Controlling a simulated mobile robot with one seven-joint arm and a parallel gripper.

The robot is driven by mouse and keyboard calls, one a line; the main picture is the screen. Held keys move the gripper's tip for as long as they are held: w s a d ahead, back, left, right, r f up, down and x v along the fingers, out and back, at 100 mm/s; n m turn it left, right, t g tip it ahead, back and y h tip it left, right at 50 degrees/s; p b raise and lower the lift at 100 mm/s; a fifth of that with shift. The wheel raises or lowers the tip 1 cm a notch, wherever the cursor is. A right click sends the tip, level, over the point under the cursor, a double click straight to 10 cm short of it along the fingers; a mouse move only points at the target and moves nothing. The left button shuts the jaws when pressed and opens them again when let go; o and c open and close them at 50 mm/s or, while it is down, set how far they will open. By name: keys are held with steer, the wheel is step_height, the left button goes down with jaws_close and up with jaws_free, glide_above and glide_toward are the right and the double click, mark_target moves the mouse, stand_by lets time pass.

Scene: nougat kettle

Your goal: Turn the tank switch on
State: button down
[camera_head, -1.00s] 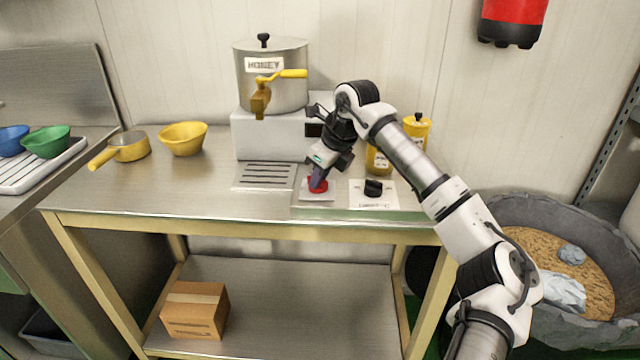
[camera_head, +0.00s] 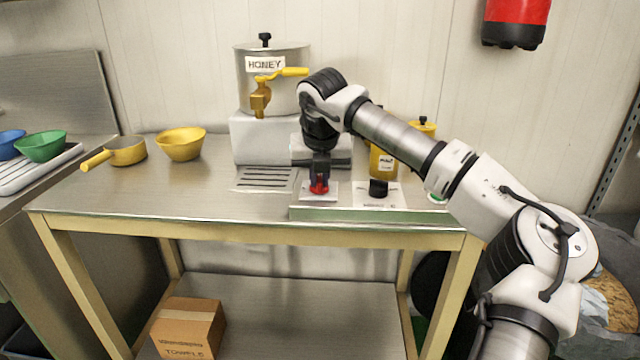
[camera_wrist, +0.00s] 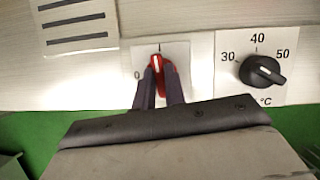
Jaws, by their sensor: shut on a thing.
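The red tank switch (camera_head: 319,187) sits on a small white plate on the counter, below the honey tank (camera_head: 273,88). In the wrist view the red knob (camera_wrist: 158,68) stands nearly upright, its white line pointing close to the "1" mark at the top; a "0" shows to its left. My gripper (camera_head: 319,179) reaches down onto the switch. In the wrist view its two dark fingers (camera_wrist: 160,88) are shut on the knob, one on each side, and cover its lower part.
A black temperature knob (camera_wrist: 262,71) with 30, 40 and 50 marks is close on the right. A yellow bottle (camera_head: 383,163) stands behind it.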

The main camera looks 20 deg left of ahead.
steer(key=shift+m+b, duration=0.3)
steer(key=shift+m, duration=0.4)
steer(key=shift+h, duration=0.3)
steer(key=c, duration=1.5)
jaws_free()
steer(key=shift+o, duration=0.2)
steer(key=shift+r, duration=0.1)
steer(key=v, duration=1.3)
steer(key=shift+s+r, duration=0.2)
steer(key=shift+r, duration=0.1)
